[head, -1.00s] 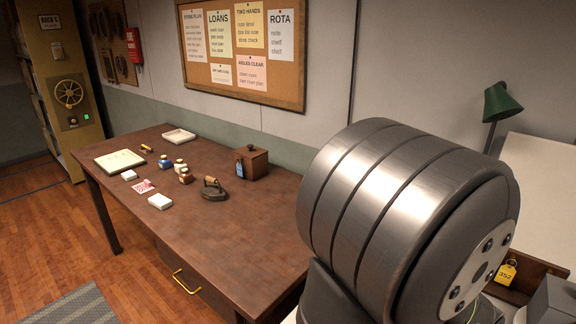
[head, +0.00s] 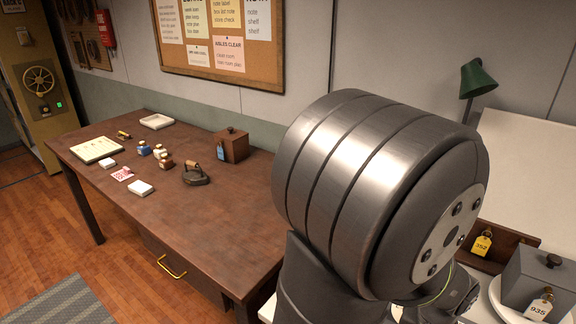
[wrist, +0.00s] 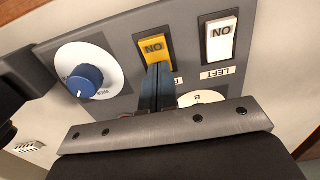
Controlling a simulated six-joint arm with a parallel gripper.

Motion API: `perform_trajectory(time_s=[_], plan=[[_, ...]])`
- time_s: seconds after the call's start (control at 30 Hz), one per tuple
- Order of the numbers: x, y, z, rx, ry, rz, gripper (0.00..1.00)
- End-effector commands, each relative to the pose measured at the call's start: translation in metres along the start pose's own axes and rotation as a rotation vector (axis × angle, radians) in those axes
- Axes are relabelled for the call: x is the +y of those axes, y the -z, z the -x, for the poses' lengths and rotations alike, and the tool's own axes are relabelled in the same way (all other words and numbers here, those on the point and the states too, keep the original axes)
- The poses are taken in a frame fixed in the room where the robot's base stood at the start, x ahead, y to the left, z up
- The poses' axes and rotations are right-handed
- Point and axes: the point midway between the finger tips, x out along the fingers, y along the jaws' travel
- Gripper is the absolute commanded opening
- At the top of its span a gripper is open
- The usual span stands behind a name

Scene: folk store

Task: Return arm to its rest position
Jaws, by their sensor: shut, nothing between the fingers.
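My gripper (wrist: 157,88) shows in the wrist view with its two dark fingers together and nothing between them. Its fingertips lie close below a yellow switch (wrist: 154,45) marked ON; I cannot tell whether they touch it. A white switch (wrist: 221,38) marked ON sits to the right, above a LEFT label. A blue knob (wrist: 86,81) on a white dial is to the left. All sit on a grey panel (wrist: 118,40). In the head view my large grey arm joint fills the middle right, and the gripper is hidden.
A brown table (head: 130,205) holds a dark iron (head: 196,174), a wooden box (head: 232,146), a white tray (head: 156,121) and several small items. At right are a wooden tray with a yellow 352 tag (head: 482,244), a grey box (head: 540,277) tagged 935, and a green lamp (head: 477,78).

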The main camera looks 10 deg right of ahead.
Motion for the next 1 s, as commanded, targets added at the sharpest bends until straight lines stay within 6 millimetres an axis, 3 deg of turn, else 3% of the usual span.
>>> perform_trajectory(time_s=[0.43, 1.0], plan=[[0.000, 0.000, 0.088, 0.007, -0.003, 0.000, 0.00], [-0.073, -0.031, 0.108, 0.109, -0.048, 0.132, 0.00]])
